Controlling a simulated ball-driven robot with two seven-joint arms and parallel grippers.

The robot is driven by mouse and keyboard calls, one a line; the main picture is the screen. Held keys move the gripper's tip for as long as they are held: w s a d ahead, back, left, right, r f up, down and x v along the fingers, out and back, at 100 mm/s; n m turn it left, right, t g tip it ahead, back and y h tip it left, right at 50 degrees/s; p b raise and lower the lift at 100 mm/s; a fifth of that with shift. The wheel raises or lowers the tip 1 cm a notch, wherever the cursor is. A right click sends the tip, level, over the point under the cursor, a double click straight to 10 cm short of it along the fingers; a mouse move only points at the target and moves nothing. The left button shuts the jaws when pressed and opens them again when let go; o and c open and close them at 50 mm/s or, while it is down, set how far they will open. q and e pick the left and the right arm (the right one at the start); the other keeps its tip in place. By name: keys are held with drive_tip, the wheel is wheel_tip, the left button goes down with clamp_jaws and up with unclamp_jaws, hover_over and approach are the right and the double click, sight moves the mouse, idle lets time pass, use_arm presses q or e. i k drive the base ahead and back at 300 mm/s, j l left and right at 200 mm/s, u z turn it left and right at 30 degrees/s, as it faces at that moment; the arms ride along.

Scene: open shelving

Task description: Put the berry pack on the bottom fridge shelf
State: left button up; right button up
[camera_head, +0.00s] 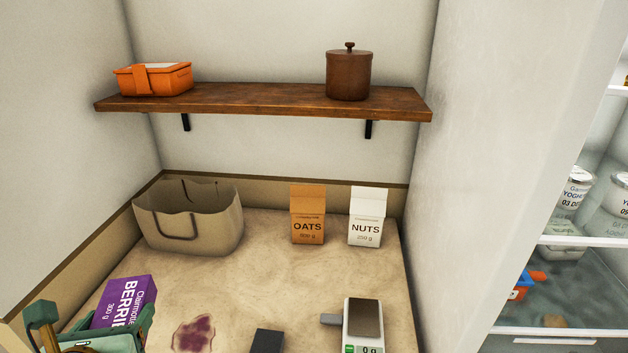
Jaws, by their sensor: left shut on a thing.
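The purple berry pack (124,302), lettered "BERRI…", is tilted at the lower left of the head view. My left gripper (95,320), with green fingers, is shut on it; one finger shows on either side. The pack's lower part is hidden by the gripper. The fridge stands open at the right edge. Its lowest visible shelf edge (560,332) is at the lower right, with a blue and orange item (522,286) just above. The fridge is cut off by the frame, so I cannot tell whether this is the bottom shelf. My right gripper is not in view.
A cloth bag (190,232), an oats box (307,222) and a nuts box (367,224) stand at the counter's back. A scale (363,325) and a dark block (267,341) are in front. A wall (490,150) separates counter and fridge. Yoghurt tubs (574,192) fill a higher fridge shelf.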

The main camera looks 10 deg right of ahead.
sight(567, 296)
drive_tip(key=k+z, duration=0.3)
drive_tip(key=z, duration=0.15)
drive_tip(key=k+l+z, duration=0.15)
drive_tip(key=z, duration=0.25)
drive_tip(key=i+l+z, duration=0.1)
drive_tip(key=l+z, duration=0.25)
drive_tip(key=z, duration=0.15)
drive_tip(key=i+l+z, duration=0.15)
drive_tip(key=l+z, duration=0.2)
drive_tip(key=z, duration=0.15)
drive_tip(key=i+l+z, duration=0.2)
drive_tip(key=z, duration=0.25)
drive_tip(key=i+j, duration=0.1)
drive_tip(key=i, duration=0.35)
